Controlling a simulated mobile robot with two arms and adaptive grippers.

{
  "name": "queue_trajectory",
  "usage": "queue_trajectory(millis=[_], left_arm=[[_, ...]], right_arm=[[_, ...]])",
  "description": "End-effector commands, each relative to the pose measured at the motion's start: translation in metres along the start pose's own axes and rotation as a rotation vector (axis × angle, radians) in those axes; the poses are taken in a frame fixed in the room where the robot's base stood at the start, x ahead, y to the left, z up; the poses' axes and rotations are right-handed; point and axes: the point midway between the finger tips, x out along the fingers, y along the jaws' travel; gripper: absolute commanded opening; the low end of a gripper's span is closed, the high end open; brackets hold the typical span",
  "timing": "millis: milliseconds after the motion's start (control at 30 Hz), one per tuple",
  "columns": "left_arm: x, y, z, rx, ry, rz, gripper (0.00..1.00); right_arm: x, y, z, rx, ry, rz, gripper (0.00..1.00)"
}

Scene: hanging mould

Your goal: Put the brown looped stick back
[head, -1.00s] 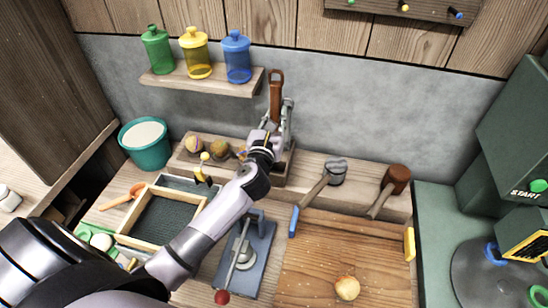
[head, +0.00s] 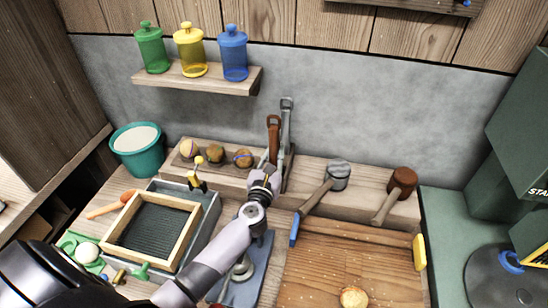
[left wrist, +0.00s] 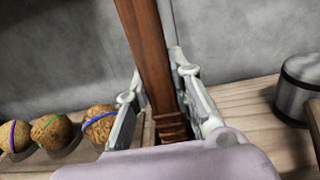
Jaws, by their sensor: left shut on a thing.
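The brown looped stick (head: 273,138) stands nearly upright above the raised wooden ledge, loop at the top. My left gripper (head: 266,178) is shut on its lower part. In the left wrist view the stick (left wrist: 148,50) runs between the two fingers (left wrist: 160,118), with a ridged section low between them. Its bottom end is hidden, so I cannot tell whether it rests in the ledge. A grey upright piece (head: 287,125) stands close to its right. My right gripper is not in view.
Several patterned balls (head: 215,154) sit in the ledge left of the stick. A grey-headed mallet (head: 325,187) and a brown mallet (head: 397,192) lie to the right. A wooden shelf (head: 200,82) with coloured jars is above left. A framed tray (head: 150,235) stands in front.

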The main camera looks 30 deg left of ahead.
Motion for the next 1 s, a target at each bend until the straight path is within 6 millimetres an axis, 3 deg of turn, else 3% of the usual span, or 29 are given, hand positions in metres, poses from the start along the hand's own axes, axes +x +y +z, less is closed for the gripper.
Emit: queue_trajectory(millis=[233, 267, 533, 933, 1000], left_arm=[[0.000, 0.000, -0.004, 0.000, -0.001, 0.000, 0.00], [0.000, 0.000, -0.003, 0.000, 0.000, 0.000, 0.22], [0.000, 0.000, -0.003, 0.000, 0.000, 0.000, 0.40], [0.000, 0.000, 0.004, 0.001, -0.001, 0.000, 0.41], [-0.010, 0.000, -0.001, -0.001, 0.003, 0.000, 0.41]], right_arm=[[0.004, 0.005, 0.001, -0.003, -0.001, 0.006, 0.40], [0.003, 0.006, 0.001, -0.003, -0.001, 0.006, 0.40], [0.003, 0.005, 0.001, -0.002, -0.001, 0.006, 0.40], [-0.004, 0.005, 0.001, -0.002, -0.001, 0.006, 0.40], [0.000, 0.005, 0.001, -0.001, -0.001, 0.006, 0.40]])
